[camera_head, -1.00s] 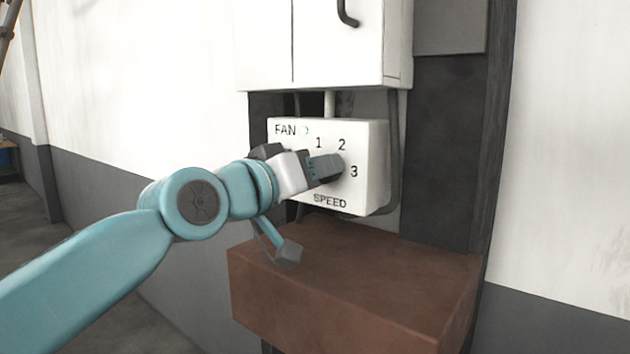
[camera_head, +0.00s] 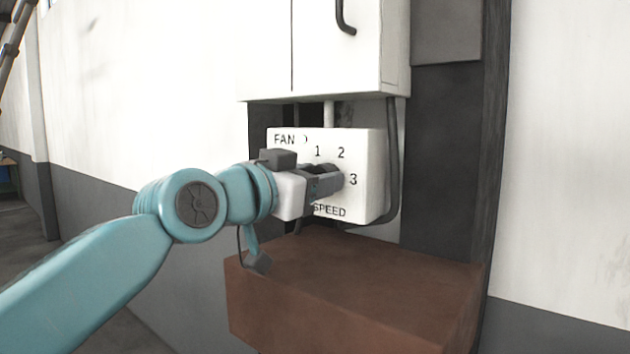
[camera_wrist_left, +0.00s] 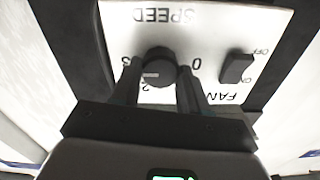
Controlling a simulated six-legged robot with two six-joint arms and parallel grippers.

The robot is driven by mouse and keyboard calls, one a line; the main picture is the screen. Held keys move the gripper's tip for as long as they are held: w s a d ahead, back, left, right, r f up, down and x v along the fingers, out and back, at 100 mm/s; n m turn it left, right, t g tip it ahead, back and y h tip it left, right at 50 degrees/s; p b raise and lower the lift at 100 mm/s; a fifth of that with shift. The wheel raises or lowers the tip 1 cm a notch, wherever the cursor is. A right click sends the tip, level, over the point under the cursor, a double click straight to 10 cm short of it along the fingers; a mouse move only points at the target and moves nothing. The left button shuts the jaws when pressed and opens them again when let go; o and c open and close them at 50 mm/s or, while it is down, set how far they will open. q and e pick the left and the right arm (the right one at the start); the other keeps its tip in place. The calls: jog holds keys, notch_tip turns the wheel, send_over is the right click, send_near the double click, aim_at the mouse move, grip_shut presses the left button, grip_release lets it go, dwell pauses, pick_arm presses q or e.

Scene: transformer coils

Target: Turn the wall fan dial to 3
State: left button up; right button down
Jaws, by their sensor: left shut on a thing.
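The white fan control box (camera_head: 365,150) hangs on the wall, with "FAN", "SPEED" and the numbers 1, 2 and 3 showing. My left gripper (camera_head: 338,180) reaches it from the left and hides the dial in the head view. In the left wrist view, the round black dial (camera_wrist_left: 160,62) sits between the two fingers of my left gripper (camera_wrist_left: 162,68), which is shut on it. The box face appears upside down there. A white mark on the dial points toward the left, seemingly between 2 and 3. My right gripper is not in view.
A black ON/OFF switch (camera_wrist_left: 238,68) sits beside the dial on the box. A white cabinet (camera_head: 340,50) hangs above the box. A brown block-like ledge (camera_head: 350,290) stands below it. A dark pipe (camera_head: 394,160) runs along the box's right side.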

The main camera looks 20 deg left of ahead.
pick_arm(q)
jog(key=shift+f, duration=0.25)
jog(key=o, duration=1)
jog(key=shift+o, duration=0.3)
jog(key=shift+r, duration=0.15)
jog(key=shift+s, duration=0.1)
jog(key=b+v, duration=0.3)
jog(key=v, duration=1.3)
jog(key=shift+s+a, duration=0.1)
jog(key=shift+s, duration=0.05)
